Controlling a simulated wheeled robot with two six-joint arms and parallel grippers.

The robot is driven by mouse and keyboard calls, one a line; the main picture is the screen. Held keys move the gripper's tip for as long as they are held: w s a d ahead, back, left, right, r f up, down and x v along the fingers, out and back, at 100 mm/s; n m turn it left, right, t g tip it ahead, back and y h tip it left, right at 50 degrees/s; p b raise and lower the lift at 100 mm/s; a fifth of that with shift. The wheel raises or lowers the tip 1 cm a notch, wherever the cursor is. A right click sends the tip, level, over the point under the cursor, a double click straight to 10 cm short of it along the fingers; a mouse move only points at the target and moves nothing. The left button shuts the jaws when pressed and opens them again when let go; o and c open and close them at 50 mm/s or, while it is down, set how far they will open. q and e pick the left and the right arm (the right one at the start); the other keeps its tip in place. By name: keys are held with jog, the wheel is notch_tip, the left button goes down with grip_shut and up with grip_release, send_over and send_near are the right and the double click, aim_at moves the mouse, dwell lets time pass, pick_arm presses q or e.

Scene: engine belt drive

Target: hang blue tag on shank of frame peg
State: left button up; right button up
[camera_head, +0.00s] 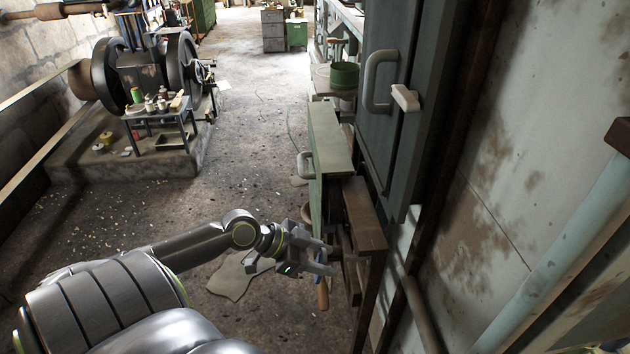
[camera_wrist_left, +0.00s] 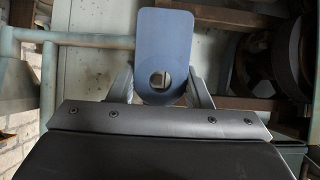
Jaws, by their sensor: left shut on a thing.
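My left gripper (camera_head: 326,262) is beside the open drawer front of the green cabinet in the head view. In the left wrist view the gripper (camera_wrist_left: 162,88) is shut on the blue tag (camera_wrist_left: 166,38), a flat plate with a rounded end. Its round hole is near the fingers, and the rest of the plate points away from them. Part of the background shows through the hole. I cannot make out the tag in the head view. I cannot pick out the frame peg for sure in either view. My right gripper is not in view.
The green cabinet (camera_head: 392,120) and its drawer (camera_head: 328,140) stand close to the gripper. A wooden handle (camera_head: 323,294) hangs just below it. An engine (camera_head: 140,75) and a small table (camera_head: 160,118) with bottles are at the back left. The middle floor is mostly clear.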

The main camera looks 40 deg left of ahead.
aim_at(356, 256)
pick_arm(q)
jog(key=shift+w+d+f+b, duration=0.15)
jog(key=shift+w+d+b, duration=0.2)
jog(key=shift+w+d, duration=0.8)
jog(key=shift+w+d+f+b, duration=0.1)
jog(key=shift+w+d+b, duration=0.15)
jog(key=shift+w+d, duration=0.55)
jog(key=shift+w+d+f+b, duration=0.1)
jog(key=shift+w+d+b, duration=0.15)
jog(key=shift+w+d, duration=0.55)
jog(key=shift+w+a, duration=0.1)
jog(key=shift+w, duration=0.25)
jog(key=o, duration=1)
jog(key=shift+o, duration=0.2)
jog(key=shift+r, duration=0.1)
